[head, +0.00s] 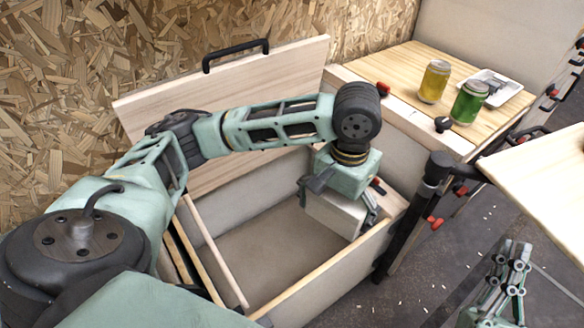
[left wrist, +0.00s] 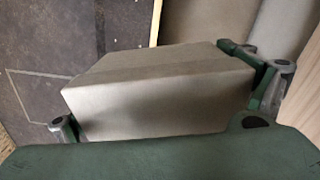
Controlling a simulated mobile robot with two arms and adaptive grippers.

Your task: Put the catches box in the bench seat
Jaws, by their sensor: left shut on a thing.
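The bench seat (head: 318,284) is an open box with pale wooden rims and a grey inside. Its wooden lid (head: 135,108) is raised and leans back toward the chipboard wall. My left gripper (head: 338,206) points down over the right end of the opening. It is shut on the catches box (head: 331,214), a plain pale grey box. The catches box fills the middle of the left wrist view (left wrist: 155,98), between the fingers, and hides part of the rim there. I cannot tell whether its base is below the rim. My right gripper (head: 514,256) is low at the right, apart from the bench; its opening is unclear.
A wooden counter (head: 400,72) right of the bench holds a yellow can (head: 434,82), a green can (head: 469,102) and a white tray (head: 500,84). A pale tabletop (head: 545,165) juts in at the right. The bench's visible inside floor (head: 262,262) is clear.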

